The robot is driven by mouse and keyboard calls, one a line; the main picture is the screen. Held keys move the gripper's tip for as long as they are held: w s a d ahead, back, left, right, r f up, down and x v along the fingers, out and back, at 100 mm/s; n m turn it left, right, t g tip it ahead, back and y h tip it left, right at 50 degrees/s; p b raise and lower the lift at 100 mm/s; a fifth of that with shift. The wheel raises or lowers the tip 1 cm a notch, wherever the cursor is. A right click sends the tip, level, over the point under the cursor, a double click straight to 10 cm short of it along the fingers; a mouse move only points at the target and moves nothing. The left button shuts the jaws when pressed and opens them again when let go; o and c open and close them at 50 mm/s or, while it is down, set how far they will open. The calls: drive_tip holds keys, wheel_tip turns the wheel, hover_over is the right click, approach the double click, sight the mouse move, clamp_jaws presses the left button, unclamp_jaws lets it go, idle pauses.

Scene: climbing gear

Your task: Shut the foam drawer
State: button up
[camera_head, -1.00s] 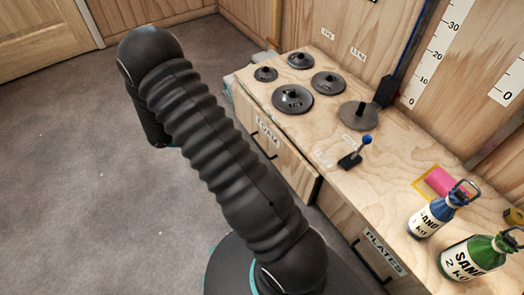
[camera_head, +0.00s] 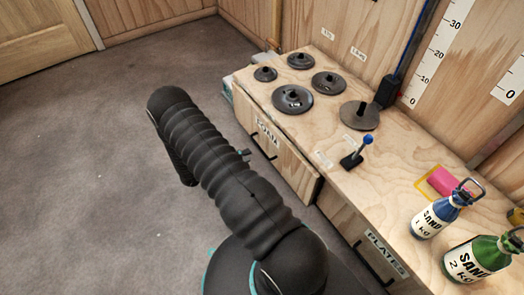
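The foam drawer (camera_head: 290,167) is in the left part of the wooden bench, with a white FOAM label (camera_head: 266,131) and a dark bar handle (camera_head: 263,149). Its front stands out from the bench beside it, so it looks partly open. My ribbed black arm rises in front of it and hides part of its lower left side. My gripper is not visible; the far end of the arm bends down behind its own upper link, left of the drawer. I cannot tell any contact with the drawer.
Several dark weight plates (camera_head: 293,98) lie on the bench top (camera_head: 395,150). A blue-knobbed lever (camera_head: 366,141), a pink block (camera_head: 440,181) and two sand bottles (camera_head: 436,215) stand further right. The PLATES drawer (camera_head: 352,231) is right of the foam drawer. Carpet at left is clear.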

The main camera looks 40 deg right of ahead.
sight(262, 150)
drive_tip(key=x, duration=0.8)
drive_tip(key=shift+s+d, duration=0.1)
drive_tip(key=shift+d, duration=0.15)
clamp_jaws()
